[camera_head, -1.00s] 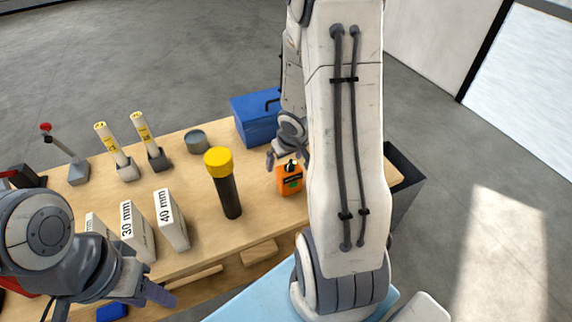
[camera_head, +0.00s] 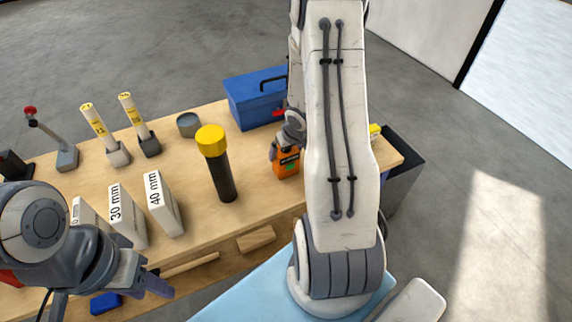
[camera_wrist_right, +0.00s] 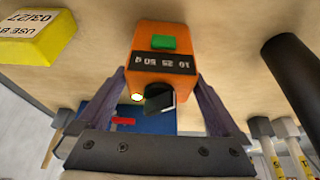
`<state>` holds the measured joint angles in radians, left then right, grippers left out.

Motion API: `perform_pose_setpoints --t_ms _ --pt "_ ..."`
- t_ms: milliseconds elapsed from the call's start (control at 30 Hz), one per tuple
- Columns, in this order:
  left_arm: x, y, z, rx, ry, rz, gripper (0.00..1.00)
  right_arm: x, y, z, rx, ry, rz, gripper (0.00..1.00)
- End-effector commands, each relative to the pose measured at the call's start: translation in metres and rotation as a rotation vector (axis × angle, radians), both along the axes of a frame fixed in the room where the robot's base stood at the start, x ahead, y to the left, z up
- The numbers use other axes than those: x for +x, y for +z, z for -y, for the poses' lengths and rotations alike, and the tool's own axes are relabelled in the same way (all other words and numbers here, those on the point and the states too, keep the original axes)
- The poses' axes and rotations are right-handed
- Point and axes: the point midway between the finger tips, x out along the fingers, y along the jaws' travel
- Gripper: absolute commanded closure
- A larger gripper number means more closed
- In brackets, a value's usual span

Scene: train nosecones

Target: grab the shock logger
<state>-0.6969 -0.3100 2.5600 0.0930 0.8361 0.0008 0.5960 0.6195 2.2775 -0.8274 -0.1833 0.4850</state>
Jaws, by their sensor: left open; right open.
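The shock logger is an orange box (camera_head: 287,164) with a green patch, standing on the wooden workbench (camera_head: 262,205). In the right wrist view, the shock logger (camera_wrist_right: 160,40) shows a green button, a dark scale strip reading 10 25 50 g, a black knob and a small lit lamp. My right gripper (camera_wrist_right: 158,85) is open, with one finger on each side of the logger; I cannot tell whether either finger touches it. In the head view my right arm hides part of the bench beside it. My left gripper (camera_head: 146,272) is open and empty at the bench's front left.
A yellow-capped black cylinder (camera_head: 217,165) stands left of the logger. A blue toolbox (camera_head: 252,98) sits behind it. White blocks marked 30 mm (camera_head: 127,215) and 40 mm (camera_head: 163,204) stand further left. A yellow block (camera_wrist_right: 35,35) lies near the logger, beside a grey bin (camera_head: 405,160).

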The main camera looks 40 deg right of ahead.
Motion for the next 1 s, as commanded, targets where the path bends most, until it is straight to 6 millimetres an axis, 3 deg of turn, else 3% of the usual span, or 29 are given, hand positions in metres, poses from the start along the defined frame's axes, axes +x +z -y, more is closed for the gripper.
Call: perform_pose_setpoints --t_ms 33,267,467,500,767,1000 --pt "0.0 -0.006 0.0 0.0 0.0 0.0 0.53 0.002 -0.009 0.0 0.0 0.001 0.0 0.0" --pt "0.0 -0.005 0.0 0.0 0.0 0.0 0.53 0.004 -0.008 0.001 -0.002 0.001 0.001 0.0" --pt "0.0 -0.005 0.0 0.0 0.0 0.0 0.53 0.004 -0.008 0.001 -0.001 0.001 0.0 0.73" --pt "0.0 -0.004 0.0 0.0 0.0 0.0 0.53 0.004 -0.007 0.001 -0.002 0.001 0.002 0.8" --pt "0.0 0.0 0.0 0.0 0.0 0.0 0.53 0.004 -0.003 0.001 -0.002 0.001 0.002 0.8" --pt "0.0 0.032 0.0 0.0 0.001 0.0 0.53 0.004 0.036 0.001 -0.002 0.001 0.003 0.8"
